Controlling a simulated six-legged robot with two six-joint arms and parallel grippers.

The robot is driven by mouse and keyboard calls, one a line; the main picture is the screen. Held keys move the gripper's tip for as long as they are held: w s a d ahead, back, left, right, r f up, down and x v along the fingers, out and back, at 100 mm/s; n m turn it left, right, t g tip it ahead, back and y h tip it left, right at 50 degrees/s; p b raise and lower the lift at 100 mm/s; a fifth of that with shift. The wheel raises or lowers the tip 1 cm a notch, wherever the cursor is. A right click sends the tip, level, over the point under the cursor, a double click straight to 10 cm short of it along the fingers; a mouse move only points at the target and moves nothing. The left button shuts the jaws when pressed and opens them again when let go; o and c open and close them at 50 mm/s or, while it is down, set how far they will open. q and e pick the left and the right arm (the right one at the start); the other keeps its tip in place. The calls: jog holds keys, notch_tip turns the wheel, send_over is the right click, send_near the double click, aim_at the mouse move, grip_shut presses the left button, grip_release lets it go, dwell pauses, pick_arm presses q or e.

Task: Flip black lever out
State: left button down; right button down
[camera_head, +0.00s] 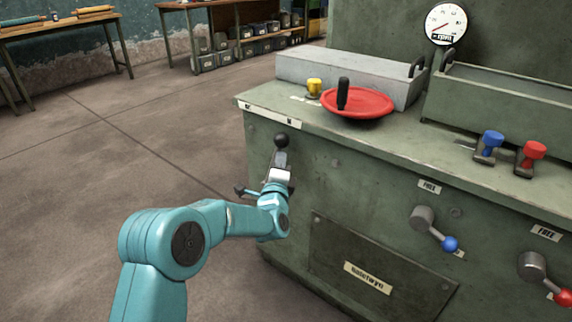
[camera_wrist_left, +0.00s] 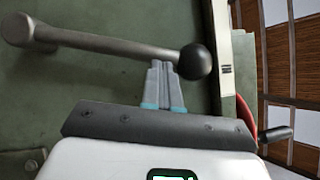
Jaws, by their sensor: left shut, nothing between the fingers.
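The black lever's round knob (camera_head: 282,140) shows on the front of the green machine, near its left corner. In the left wrist view the lever (camera_wrist_left: 110,42) is a grey metal arm running from a pivot at the left to the black ball knob. My left gripper (camera_head: 281,157) is just below the knob in the head view and hides most of the lever arm. In the wrist view its fingers (camera_wrist_left: 161,66) are together and empty, at the lever arm beside the knob. I cannot tell whether they touch it. My right gripper is not in view.
The machine top holds a red handwheel (camera_head: 358,103), a yellow knob (camera_head: 314,86), and blue (camera_head: 490,142) and red (camera_head: 533,150) toggles. A blue-tipped lever (camera_head: 450,243) and a red-tipped lever (camera_head: 563,297) are farther right on the front. Floor left of the machine is clear.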

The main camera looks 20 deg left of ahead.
pick_arm(q)
jog(key=w+a+r+n+g+p, duration=0.1)
jog(key=w+a+n+g+p, duration=0.1)
jog(key=a+n+p, duration=0.1)
jog(key=w+a+n+g+h+p, duration=0.1)
jog(key=w+a+n+p, duration=0.1)
jog(key=a+p, duration=0.3)
jog(key=a+n, duration=0.1)
jog(key=a, duration=0.2)
jog(key=shift+a+r+g+p, duration=0.3)
jog(key=shift+r+g+p, duration=0.05)
jog(key=shift+r+g, duration=0.05)
jog(key=shift+a, duration=0.15)
